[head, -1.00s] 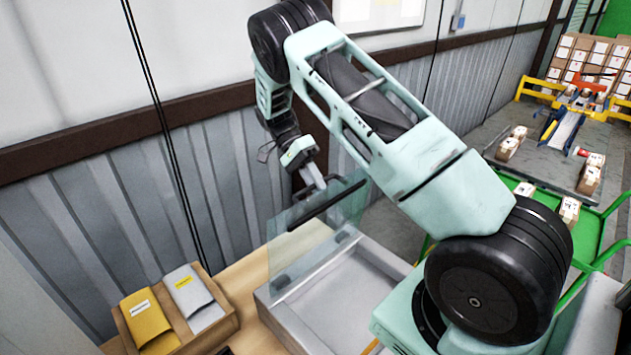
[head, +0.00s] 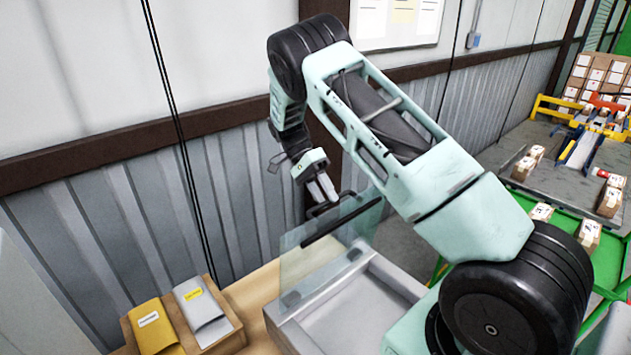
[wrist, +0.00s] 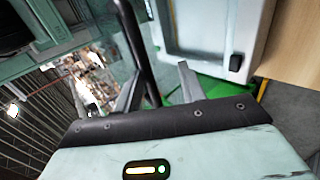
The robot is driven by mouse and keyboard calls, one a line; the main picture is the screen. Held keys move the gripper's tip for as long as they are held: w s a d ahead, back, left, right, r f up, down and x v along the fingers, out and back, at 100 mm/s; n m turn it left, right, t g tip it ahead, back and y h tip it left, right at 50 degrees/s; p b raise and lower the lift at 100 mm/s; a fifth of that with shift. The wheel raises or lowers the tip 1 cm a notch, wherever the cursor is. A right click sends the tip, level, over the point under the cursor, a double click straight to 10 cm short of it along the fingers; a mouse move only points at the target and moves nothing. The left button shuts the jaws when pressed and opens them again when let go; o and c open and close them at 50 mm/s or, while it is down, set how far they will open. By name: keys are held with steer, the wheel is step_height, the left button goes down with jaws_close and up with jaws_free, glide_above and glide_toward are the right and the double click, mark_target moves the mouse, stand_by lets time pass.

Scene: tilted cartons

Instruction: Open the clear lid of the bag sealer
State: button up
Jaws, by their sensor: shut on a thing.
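The bag sealer (head: 350,312) is a pale grey, open-topped box on the wooden bench. Its clear lid (head: 312,262) stands raised, close to upright, along the sealer's wall-side edge, with a black bar along its upper part. My gripper (head: 324,190) is at the lid's top edge, shut on the dark handle (head: 318,210). In the wrist view the dark handle bar (wrist: 137,50) runs between the two grey fingers of my gripper (wrist: 158,84). The exact finger contact is hard to make out. Part of the sealer's right side is hidden behind my arm.
A wooden tray (head: 234,345) with a yellow packet (head: 155,328) and a grey packet (head: 203,312) sits left of the sealer. The corrugated wall (head: 100,220) stands close behind. A green frame (head: 545,225) and several cartons are at the right.

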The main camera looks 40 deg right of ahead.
steer(key=b+v, duration=0.1)
steer(key=v, duration=1)
steer(key=shift+w, duration=0.2)
steer(key=shift+a, duration=0.2)
steer(key=s+a+f+n+t+b, duration=0.3)
steer(key=s+a+n+b, duration=0.25)
steer(key=a, duration=0.55)
steer(key=s+a+f+n+t+b, duration=0.25)
steer(key=s+a+n+b, duration=0.35)
steer(key=a, duration=0.5)
steer(key=s+a+f+n+t+b, duration=0.1)
steer(key=s+a+f+n+b, duration=0.1)
steer(key=s, duration=0.6)
steer(key=s+a+f+n+t+b, duration=0.1)
steer(key=s+a+f+n+b, duration=0.1)
steer(key=s+f+n, duration=0.2)
steer(key=s+a+f+n+t+y+b, duration=0.1)
steer(key=s+a+f+n+t, duration=0.1)
steer(key=s+n, duration=0.6)
steer(key=s+a+f, duration=0.1)
steer(key=s+f, duration=0.1)
steer(key=s, duration=0.1)
steer(key=shift+s+b, duration=0.35)
steer(key=shift+b, duration=0.05)
